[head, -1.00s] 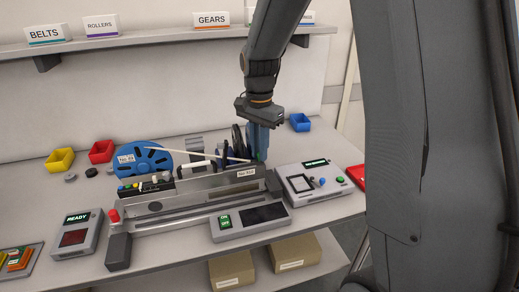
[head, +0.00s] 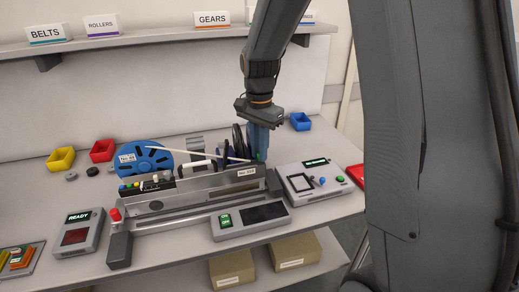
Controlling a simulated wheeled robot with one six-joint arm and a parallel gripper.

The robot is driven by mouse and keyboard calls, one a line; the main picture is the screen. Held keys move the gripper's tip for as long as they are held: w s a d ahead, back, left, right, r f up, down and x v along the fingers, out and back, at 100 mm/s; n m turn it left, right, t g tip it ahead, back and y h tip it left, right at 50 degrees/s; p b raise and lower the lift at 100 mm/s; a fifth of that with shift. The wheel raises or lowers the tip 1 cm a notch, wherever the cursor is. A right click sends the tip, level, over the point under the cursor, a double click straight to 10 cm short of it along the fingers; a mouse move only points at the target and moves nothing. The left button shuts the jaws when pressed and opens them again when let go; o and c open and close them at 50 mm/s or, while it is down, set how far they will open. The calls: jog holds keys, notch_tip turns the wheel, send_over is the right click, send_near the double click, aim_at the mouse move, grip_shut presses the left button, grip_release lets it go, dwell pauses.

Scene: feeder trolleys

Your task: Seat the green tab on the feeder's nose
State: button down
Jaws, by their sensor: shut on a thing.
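The feeder (head: 215,185) is a long grey unit on the bench, with a blue reel (head: 143,158) at its back left. My gripper (head: 259,156) points down over the right end of the feeder. Its blue fingers are shut on the green tab (head: 259,157), of which only a small green bit shows at the fingertips. A pale strip (head: 205,154) runs from the reel side toward the fingertips. Whether the tab touches the feeder's nose cannot be told from this view, as the fingers hide most of it.
A grey device with a screen (head: 317,182) stands right of the feeder, and a control box with a green button (head: 251,218) in front. A READY box (head: 79,232) stands at left. Yellow (head: 60,159), red (head: 102,151) and blue bins (head: 300,121) sit at the back. A shelf (head: 150,40) hangs above.

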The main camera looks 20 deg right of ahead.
jog(key=shift+f, duration=0.4)
dwell(0.3)
jog(key=c, duration=1.6)
grip_release()
jog(key=shift+c, duration=0.2)
notch_tip(320, 180, up, 7)
jog(key=shift+b, duration=1.1)
jog(key=shift+s+r, duration=0.1)
jog(key=shift+r, duration=0.05)
jog(key=s+f+n, duration=0.5)
jog(key=s, duration=0.3)
jog(key=s+f+n+t, duration=0.1)
jog(key=s+f+n, duration=0.5)
jog(key=s, duration=0.3)
jog(key=shift+f+b, duration=0.25)
jog(key=shift+b, duration=0.1)
